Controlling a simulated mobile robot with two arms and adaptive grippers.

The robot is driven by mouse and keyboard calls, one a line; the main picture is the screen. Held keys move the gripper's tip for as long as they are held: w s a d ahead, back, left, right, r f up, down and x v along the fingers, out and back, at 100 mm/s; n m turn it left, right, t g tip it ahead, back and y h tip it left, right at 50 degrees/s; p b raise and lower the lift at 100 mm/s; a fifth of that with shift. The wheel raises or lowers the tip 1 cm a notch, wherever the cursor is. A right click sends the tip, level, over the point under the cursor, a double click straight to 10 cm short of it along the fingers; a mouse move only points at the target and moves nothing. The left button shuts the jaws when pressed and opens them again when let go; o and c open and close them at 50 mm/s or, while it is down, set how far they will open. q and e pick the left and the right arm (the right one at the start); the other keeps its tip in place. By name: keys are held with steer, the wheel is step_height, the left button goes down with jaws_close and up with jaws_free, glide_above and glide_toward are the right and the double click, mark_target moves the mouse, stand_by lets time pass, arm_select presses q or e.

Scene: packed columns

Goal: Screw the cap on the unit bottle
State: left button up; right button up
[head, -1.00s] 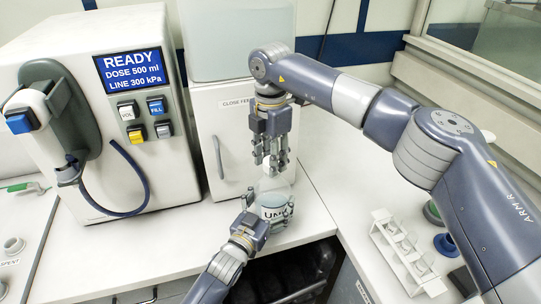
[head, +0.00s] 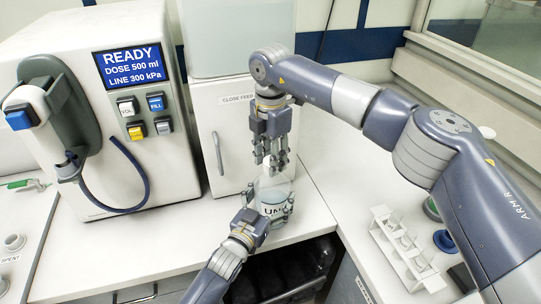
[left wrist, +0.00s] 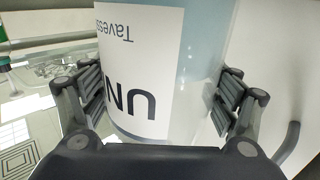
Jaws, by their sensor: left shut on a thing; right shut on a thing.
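The unit bottle (head: 273,210) is clear with a white label and pale blue contents, and stands upright on the white bench. My left gripper (head: 269,202) is shut around its body from the front. In the left wrist view the bottle (left wrist: 150,60) fills the space between the two fingers, its lettering upside down. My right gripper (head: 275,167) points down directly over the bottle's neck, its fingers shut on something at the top. The cap is not clearly visible; the fingers hide it, and I cannot tell how it sits on the neck.
A white dispenser (head: 110,150) with a READY screen and a blue hose stands at left. A white cabinet (head: 235,130) with a handle is close behind the bottle. A rack of tubes (head: 405,250) stands at right. The bench's front edge is close to the bottle.

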steer(key=m, duration=0.6)
steer(key=shift+w+a+m, duration=0.1)
steer(key=shift+w+m, duration=0.1)
steer(key=shift+m, duration=0.2)
steer(key=m, duration=0.6)
steer(key=shift+w, duration=0.2)
steer(key=o, duration=0.7)
steer(key=shift+r, duration=2.25)
